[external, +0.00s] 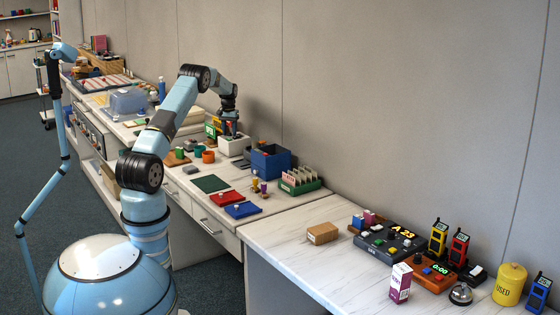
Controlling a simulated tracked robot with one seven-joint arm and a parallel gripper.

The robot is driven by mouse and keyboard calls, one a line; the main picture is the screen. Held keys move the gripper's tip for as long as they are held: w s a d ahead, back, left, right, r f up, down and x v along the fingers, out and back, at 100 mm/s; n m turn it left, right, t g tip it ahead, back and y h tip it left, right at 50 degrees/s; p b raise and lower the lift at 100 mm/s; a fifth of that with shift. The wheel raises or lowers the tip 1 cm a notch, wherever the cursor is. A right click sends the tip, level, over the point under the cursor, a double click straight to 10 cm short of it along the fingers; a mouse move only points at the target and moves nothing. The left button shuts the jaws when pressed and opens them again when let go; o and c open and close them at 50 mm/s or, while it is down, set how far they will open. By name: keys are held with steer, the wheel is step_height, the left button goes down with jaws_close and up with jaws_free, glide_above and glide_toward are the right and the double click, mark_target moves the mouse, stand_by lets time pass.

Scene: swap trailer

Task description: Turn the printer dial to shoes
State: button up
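My arm reaches over the far counter and my gripper (229,128) points down at a white box-shaped device (233,147) near the wall. This device may be the printer; a small unit with a lit green screen (212,131) stands just to its left. The dial and its markings are too small to make out or are hidden by my gripper. The fingers are small and dark here, so I cannot tell whether they are open or shut, or whether they touch the device.
A blue bin (271,163) and a green card rack (301,180) stand right of the white device. Orange and teal cups (208,157) sit in front of it. Green, red and blue mats lie nearer. The near counter (285,235) holds a cardboard box (322,234) and several electronic devices.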

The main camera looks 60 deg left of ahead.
step_height(320, 180, up, 14)
steer(key=shift+f, duration=0.15)
stand_by(0.7)
